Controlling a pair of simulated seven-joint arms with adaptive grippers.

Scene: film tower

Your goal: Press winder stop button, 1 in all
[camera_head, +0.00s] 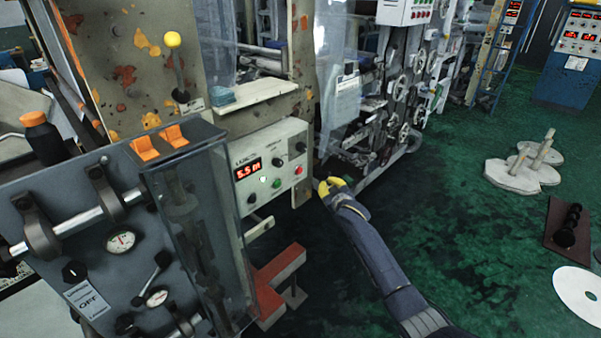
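A pale control panel (270,170) is on the winder, left of the picture's middle. It has a red number display (248,168), several black knobs, a green button (277,182) and a small red button (298,170) near its right edge. The red button looks like the stop button, but its label is too small to read. My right gripper (329,186), with yellow fingertips, is just right of the panel and slightly lower than the red button. It appears apart from the panel, and I see nothing held. Its finger gap is unclear. My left gripper is not in view.
A grey machine block with gauges and an OFF label (88,300) stands at the front left. A red metal foot (278,270) juts out below the panel. A yellow-knobbed lever (173,42) rises above. Green floor (450,210) is open to the right.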

